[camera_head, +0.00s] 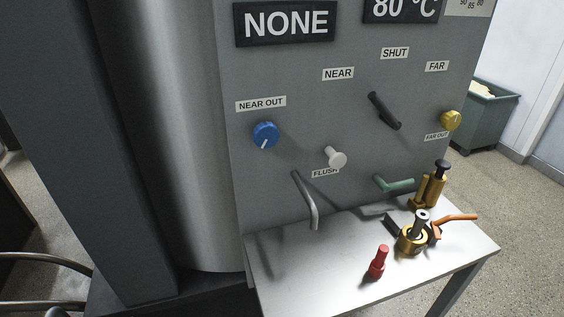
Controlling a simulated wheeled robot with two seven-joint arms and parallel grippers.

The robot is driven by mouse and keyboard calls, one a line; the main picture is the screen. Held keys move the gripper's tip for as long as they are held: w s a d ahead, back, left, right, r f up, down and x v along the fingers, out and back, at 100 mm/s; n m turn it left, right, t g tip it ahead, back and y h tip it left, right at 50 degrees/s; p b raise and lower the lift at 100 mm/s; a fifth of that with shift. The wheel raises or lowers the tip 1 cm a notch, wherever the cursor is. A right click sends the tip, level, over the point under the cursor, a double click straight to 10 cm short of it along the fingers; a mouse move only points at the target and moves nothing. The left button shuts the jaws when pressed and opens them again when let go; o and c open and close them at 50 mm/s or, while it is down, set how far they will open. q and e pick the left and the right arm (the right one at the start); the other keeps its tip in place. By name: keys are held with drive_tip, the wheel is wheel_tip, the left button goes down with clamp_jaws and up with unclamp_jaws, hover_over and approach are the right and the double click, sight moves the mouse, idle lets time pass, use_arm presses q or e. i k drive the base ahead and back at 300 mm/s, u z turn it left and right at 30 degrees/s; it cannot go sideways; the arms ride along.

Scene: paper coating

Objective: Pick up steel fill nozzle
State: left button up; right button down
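No part that I can name for certain as the steel fill nozzle shows. A bent grey steel spout (306,201) comes out of the panel and hangs down over the left part of the steel table (300,280). On the table's right part stands a brass fitting (411,243) with a grey steel tube (421,222) upright in its top. An orange lever (458,217) reaches right beside it. Behind it is a brass piece with a black knob (433,187). A small red piece (378,262) stands in front. Neither of my grippers is in view.
The grey panel (300,65) behind the table carries a blue knob (265,134), a white knob (336,158), a black lever (384,111), a yellow knob (451,120) and a green lever (394,185). A green bin (490,120) stands at right. The table's front left is clear.

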sight(422, 217)
drive_tip(key=k, duration=0.5)
drive_tip(key=z, duration=2.45)
drive_tip(key=i, duration=1.9)
drive_tip(key=u, duration=3.3)
